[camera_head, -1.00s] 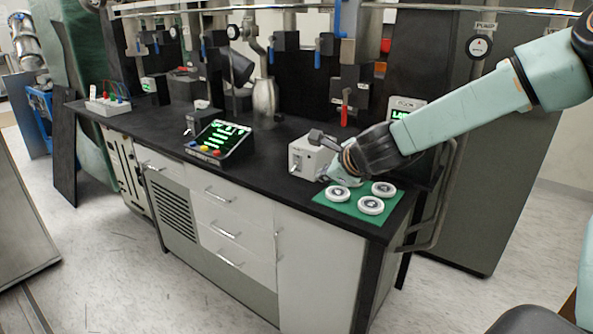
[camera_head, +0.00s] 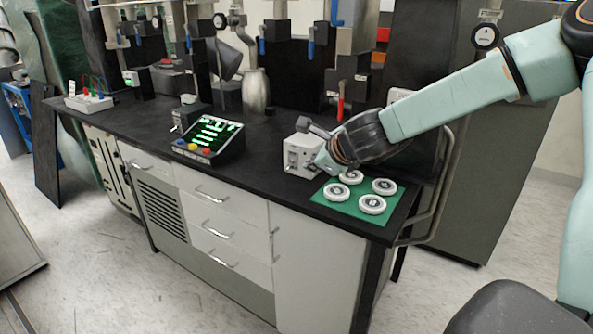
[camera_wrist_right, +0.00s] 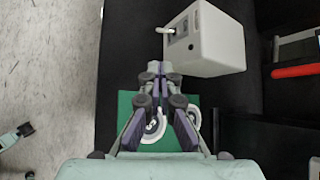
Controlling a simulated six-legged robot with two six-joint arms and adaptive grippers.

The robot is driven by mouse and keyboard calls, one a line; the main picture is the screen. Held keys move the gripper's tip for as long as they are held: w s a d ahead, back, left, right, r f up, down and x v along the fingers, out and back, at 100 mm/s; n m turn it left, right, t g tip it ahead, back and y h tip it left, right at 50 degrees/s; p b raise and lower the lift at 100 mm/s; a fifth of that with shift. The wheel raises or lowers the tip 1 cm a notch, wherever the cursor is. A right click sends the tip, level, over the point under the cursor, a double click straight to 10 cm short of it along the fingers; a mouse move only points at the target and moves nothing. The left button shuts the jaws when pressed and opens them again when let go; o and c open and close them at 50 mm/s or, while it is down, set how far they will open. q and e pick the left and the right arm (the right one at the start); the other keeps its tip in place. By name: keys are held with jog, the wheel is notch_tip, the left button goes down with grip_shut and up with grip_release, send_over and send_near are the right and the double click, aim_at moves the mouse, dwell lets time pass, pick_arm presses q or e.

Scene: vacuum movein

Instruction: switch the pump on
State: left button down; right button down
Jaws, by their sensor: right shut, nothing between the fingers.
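A small white box (camera_head: 299,157) with a dark handle-like piece on top stands near the front edge of the black bench. In the right wrist view the box (camera_wrist_right: 214,44) shows a pale lever (camera_wrist_right: 166,31) on its side face. My right gripper (camera_head: 320,166) is shut and empty, at the box's right front side. In the right wrist view its fingertips (camera_wrist_right: 160,70) point toward the lever, just below it. I cannot tell whether they touch the lever or box.
A green mat (camera_head: 345,208) with several white round discs lies below my right gripper. A control panel (camera_head: 211,139) with lit green marks stands to the left on the bench (camera_head: 255,165). A metal rail (camera_head: 443,190) runs along the bench's right end.

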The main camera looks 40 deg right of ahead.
aim_at(289, 166)
jog(key=shift+w+f, duration=0.15)
jog(key=shift+f, duration=0.05)
jog(key=shift+w+f+b, duration=0.1)
jog(key=shift+b, duration=0.3)
jog(key=b+x, duration=0.4)
jog(key=x, duration=0.2)
jog(key=shift+f+b, duration=0.1)
jog(key=shift+b, duration=0.2)
jog(key=shift+w+f+b, duration=0.35)
jog(key=shift+w+b, duration=0.2)
jog(key=shift+b, duration=0.05)
jog(key=shift+b+x, duration=0.35)
jog(key=shift+x, duration=0.55)
jog(key=shift+r, duration=0.15)
jog(key=shift+r, duration=0.1)
